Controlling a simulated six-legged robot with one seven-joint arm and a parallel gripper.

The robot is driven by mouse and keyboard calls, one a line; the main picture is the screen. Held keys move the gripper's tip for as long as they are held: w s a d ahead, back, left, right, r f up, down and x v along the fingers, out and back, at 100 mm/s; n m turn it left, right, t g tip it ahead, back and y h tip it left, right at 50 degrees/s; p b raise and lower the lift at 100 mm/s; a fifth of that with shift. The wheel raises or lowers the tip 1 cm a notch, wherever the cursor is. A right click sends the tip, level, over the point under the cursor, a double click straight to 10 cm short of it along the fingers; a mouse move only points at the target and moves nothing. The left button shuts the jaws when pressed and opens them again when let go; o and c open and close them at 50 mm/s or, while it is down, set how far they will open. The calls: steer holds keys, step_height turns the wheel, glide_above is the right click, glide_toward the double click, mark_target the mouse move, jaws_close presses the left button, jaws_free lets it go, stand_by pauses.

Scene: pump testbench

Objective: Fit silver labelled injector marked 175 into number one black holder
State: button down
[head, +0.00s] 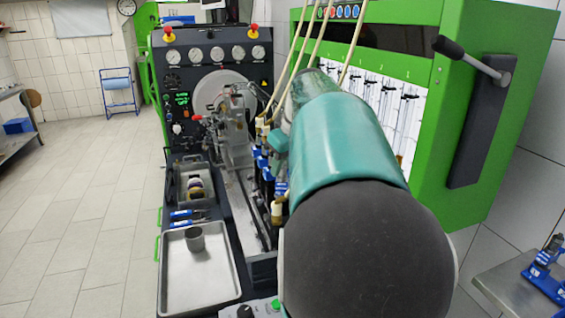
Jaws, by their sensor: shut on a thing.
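My arm, teal with a dark rounded joint, fills the middle and right of the head view and reaches away over the bench. My gripper is not visible; the arm covers the area beyond it, so I cannot see what it holds. Blue and black holder parts (266,182) stand in a row along the bench rail, partly covered by my arm. I cannot tell which holder is number one. Two small blue and silver injector-like parts (187,218) lie on the bench at the left. No marking of 175 is readable.
A metal tray (176,283) holds a grey cup (195,238). Behind it is a smaller bin (207,170) with round parts. A gauge panel (216,55) stands at the back, a green cabinet (470,60) at the right. Pale hoses (300,50) hang over the bench. Tiled floor at left is clear.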

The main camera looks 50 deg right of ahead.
steer(key=shift+f, duration=0.2)
steer(key=c, duration=1.5)
jaws_free()
steer(key=v, duration=1.1)
